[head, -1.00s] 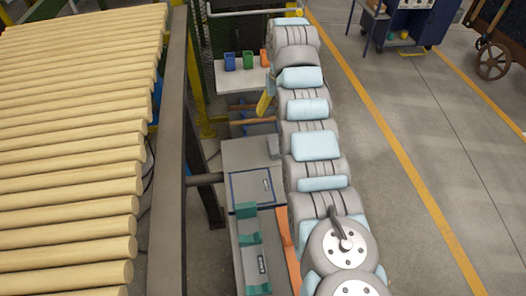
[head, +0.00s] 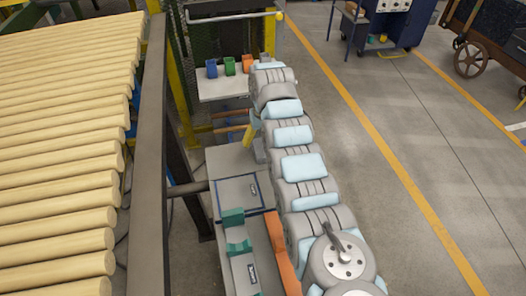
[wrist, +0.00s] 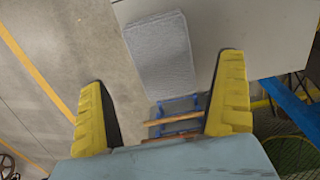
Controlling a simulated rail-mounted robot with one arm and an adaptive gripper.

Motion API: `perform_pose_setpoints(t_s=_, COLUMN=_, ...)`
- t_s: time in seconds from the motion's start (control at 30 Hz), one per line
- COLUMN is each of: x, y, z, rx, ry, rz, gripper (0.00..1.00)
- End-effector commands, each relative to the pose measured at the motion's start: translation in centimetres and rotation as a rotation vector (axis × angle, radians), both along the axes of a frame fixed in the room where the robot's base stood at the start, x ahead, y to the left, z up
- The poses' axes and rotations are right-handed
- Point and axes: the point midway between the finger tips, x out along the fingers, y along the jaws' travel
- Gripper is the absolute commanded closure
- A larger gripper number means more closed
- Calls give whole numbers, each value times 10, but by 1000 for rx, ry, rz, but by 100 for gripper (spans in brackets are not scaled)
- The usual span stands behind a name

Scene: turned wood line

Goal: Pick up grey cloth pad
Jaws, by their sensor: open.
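The grey cloth pad (wrist: 162,58) is a flat, ribbed, roughly rectangular piece in the wrist view. It lies along the left edge of a pale tabletop (wrist: 240,30). My gripper (wrist: 165,75) has two yellow fingers spread wide apart, with nothing between them. The pad shows beyond and between the fingertips, apart from them. In the head view, a bit of yellow finger (head: 256,132) shows beside my arm. I cannot make out the pad in that view, where my arm covers part of the table.
Blue, green and orange cups (head: 230,66) stand on the pale table (head: 222,88) in the head view. A grey workbench (head: 235,165) with green cradles (head: 238,240) lies nearer. Wooden rods (head: 60,150) fill the left. Open floor (head: 400,150) lies right of my arm.

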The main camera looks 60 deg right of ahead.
Motion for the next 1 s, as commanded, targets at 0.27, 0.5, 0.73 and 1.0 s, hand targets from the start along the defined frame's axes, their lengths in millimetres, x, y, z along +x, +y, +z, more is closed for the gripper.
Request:
perform_pose_setpoints(t_s=0.27, x=2, y=1, z=-28, rx=2, ry=2, rz=0, gripper=0)
perform_pose_setpoints(t_s=0.5, x=3, y=2, z=-48, rx=1, ry=0, rz=0, gripper=0)
perform_pose_setpoints(t_s=0.73, x=4, y=2, z=-48, rx=1, ry=-1, rz=0, gripper=0)
perform_pose_setpoints(t_s=1.0, x=4, y=2, z=-48, rx=1, ry=-1, rz=0, gripper=68)
